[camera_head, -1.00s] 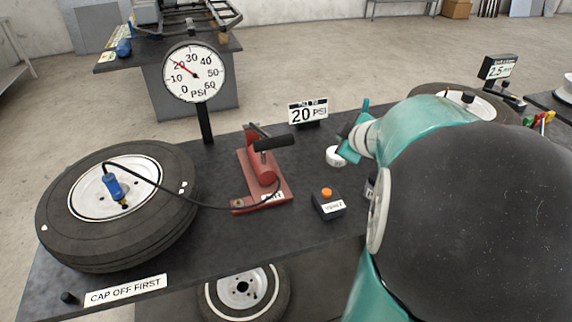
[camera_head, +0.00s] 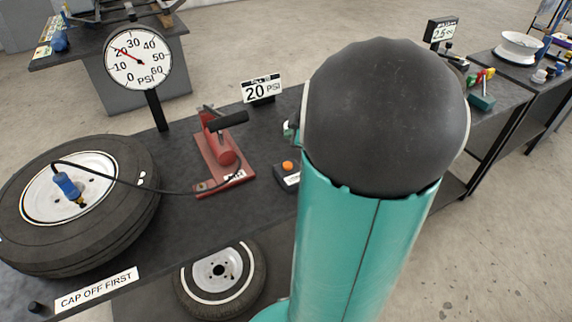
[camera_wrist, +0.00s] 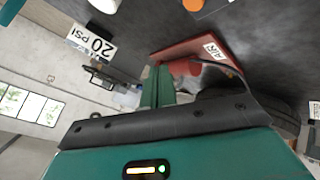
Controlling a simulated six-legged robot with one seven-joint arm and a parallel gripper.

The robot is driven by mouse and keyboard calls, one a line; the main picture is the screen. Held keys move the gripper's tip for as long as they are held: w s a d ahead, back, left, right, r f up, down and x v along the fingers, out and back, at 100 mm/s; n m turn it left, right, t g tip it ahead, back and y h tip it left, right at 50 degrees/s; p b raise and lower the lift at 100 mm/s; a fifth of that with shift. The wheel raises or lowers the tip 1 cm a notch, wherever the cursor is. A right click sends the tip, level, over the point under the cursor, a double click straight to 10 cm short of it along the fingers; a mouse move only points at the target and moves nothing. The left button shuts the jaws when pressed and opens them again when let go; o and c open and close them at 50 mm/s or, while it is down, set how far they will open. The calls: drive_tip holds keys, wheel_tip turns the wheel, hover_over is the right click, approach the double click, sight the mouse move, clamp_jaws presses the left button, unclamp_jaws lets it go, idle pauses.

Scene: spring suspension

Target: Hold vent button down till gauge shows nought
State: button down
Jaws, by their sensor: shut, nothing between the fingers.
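The gauge (camera_head: 138,57) stands on a post behind the tyre, its needle near 20 PSI. The orange vent button (camera_head: 287,166) sits on top of a small dark box (camera_head: 288,181), beside my arm, which covers the box's right part. In the wrist view, the orange button (camera_wrist: 193,4) is at the top edge, cut off. My gripper (camera_wrist: 157,72) is shut and empty, apart from the button. In the head view my arm hides most of the gripper.
A red foot pump (camera_head: 222,160) stands left of the button, its hose running to the tyre (camera_head: 120,225). A "20 PSI" sign (camera_head: 262,90) stands behind. A "CAP OFF FIRST" label (camera_head: 96,289) is at the bench's front edge. Another bench (camera_head: 500,95) is to the right.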

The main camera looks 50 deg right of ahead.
sight(290, 166)
drive_tip(key=shift+f, duration=4.35)
drive_tip(key=shift+f, duration=0.1)
drive_tip(key=shift+f, duration=0.35)
drive_tip(key=shift+f, duration=0.5)
idle(1.0)
drive_tip(key=shift+r, duration=0.95)
drive_tip(key=shift+r, duration=2.5)
